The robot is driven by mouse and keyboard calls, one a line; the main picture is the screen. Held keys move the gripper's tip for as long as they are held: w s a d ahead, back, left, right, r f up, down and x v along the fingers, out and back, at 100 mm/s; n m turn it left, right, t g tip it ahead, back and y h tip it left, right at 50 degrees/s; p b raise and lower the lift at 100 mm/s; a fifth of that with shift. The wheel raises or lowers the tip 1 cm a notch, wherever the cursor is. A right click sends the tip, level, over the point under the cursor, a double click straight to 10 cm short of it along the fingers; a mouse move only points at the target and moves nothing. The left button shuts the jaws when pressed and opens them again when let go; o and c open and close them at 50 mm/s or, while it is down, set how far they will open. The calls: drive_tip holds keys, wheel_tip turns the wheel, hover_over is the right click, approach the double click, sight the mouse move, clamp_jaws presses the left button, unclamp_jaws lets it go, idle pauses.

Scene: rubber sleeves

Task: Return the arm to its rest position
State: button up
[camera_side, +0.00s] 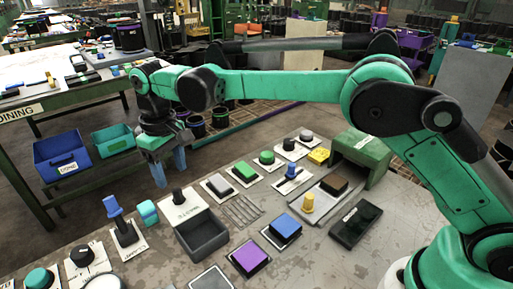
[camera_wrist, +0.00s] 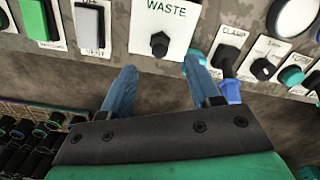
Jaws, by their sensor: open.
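My arm stretches across the bench to the left in the side view. My gripper (camera_side: 171,168) hangs at its end with two blue fingers pointing down, apart and with nothing between them. It is above the bench's far left part, behind the WASTE plate (camera_side: 195,207). In the wrist view my gripper (camera_wrist: 161,72) is also open and empty. The WASTE plate (camera_wrist: 165,18) with its black knob (camera_wrist: 160,43) lies beyond the fingertips. A teal cylindrical piece (camera_side: 148,213) stands on the bench near the gripper; I cannot tell whether it is a sleeve.
A blue lever (camera_side: 112,207) marked CLAMP stands left of the gripper. An open dark tray (camera_side: 205,240), several coloured buttons and a green housing (camera_side: 362,150) occupy the bench. A blue bin (camera_side: 62,155) and a green bin (camera_side: 113,140) are beyond its far edge.

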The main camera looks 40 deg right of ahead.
drive_tip(key=shift+d+r, duration=0.3)
drive_tip(key=s+d+r+m+t, duration=0.2)
drive_tip(key=s+d+r+t, duration=0.1)
drive_tip(key=s+d, duration=0.35)
drive_tip(key=s+d+r+m+t, duration=0.1)
drive_tip(key=s+d+r+t, duration=0.1)
drive_tip(key=s+d+r, duration=0.4)
drive_tip(key=s+d+f+m+t, duration=0.1)
drive_tip(key=s+d+f+t, duration=0.1)
drive_tip(key=s+d+f, duration=0.2)
wheel_tip(320, 180, down, 2)
drive_tip(key=shift+d+m, duration=0.3)
drive_tip(key=shift+d, duration=0.05)
